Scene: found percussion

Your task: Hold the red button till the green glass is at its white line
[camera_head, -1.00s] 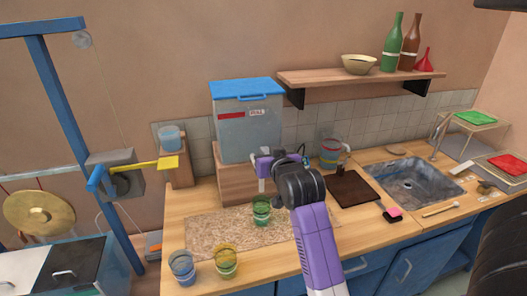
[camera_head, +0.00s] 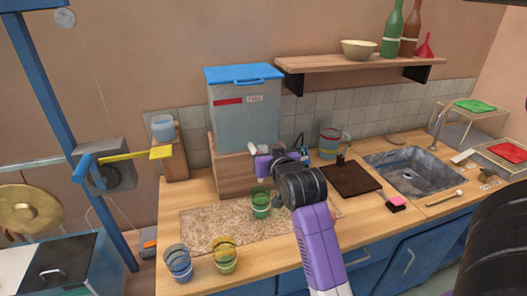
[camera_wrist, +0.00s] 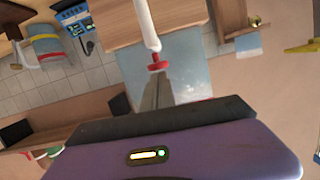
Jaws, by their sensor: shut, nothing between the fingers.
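The red button (camera_wrist: 158,61) sits at the end of a white spout (camera_wrist: 145,22) in the wrist view, in front of the grey tank. My gripper (camera_wrist: 157,80) is shut and empty, its fingertips right at the button; I cannot tell whether they press it. In the head view my gripper (camera_head: 264,165) is in front of the tank's wooden stand and hides the button. The green glass (camera_head: 261,203) stands upright on the speckled mat, below my gripper. A pale band shows low on it; its liquid level is too small to tell.
The grey tank (camera_head: 246,118) with a blue lid stands on a wooden block. Two striped glasses, one blue (camera_head: 177,263) and one yellow (camera_head: 224,254), stand at the counter's front left. A jug (camera_head: 330,142) and a dark board (camera_head: 350,180) are on the right.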

